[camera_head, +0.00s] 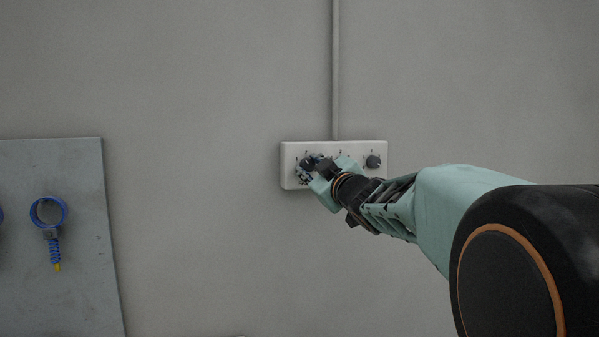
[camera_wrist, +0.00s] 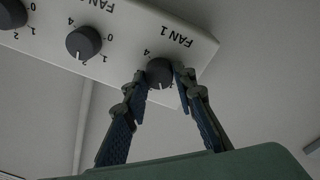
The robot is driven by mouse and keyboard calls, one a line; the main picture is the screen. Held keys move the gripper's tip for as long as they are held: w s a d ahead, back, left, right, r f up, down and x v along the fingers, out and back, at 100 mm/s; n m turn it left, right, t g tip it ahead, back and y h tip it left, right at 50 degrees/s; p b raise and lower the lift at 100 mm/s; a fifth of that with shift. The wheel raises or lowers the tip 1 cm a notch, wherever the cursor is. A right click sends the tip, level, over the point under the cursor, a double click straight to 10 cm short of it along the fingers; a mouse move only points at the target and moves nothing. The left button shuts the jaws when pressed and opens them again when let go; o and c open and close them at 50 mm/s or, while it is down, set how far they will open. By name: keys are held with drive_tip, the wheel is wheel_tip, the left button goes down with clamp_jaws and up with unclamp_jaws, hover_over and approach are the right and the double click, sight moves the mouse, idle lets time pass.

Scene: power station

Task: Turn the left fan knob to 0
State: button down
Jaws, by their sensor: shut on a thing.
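The white fan panel (camera_head: 348,147) is on the wall, and its labelled face also shows upside down in the wrist view (camera_wrist: 135,40). The left fan knob (camera_head: 307,162) is dark and round; in the wrist view it is the knob under "FAN 1" (camera_wrist: 159,71). My gripper (camera_wrist: 161,77) has one finger on each side of this knob and is shut on it. A "4" shows beside the knob; the fingers hide some of its other marks. I cannot tell its exact setting.
The middle knob (camera_wrist: 84,42) is beside the held one, and the right knob (camera_head: 373,161) is further along. A vertical conduit (camera_head: 336,70) runs up from the panel. A grey board (camera_head: 75,180) with a blue ring tool (camera_head: 48,212) is at left.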

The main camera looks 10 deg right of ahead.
drive_tip(key=n, duration=0.5)
drive_tip(key=shift+y+b, duration=0.3)
drive_tip(key=shift+b, duration=0.05)
drive_tip(key=n, duration=0.4)
drive_tip(key=shift+g+y, duration=0.3)
drive_tip(key=shift+g, duration=0.1)
drive_tip(key=n, duration=0.4)
drive_tip(key=shift+n+b, duration=0.4)
drive_tip(key=shift+d+n+g, duration=0.1)
drive_tip(key=shift+n+g, duration=0.3)
drive_tip(key=shift+n, duration=1.6)
drive_tip(key=shift+r, duration=0.1)
drive_tip(key=c, duration=1.6)
unclamp_jaws()
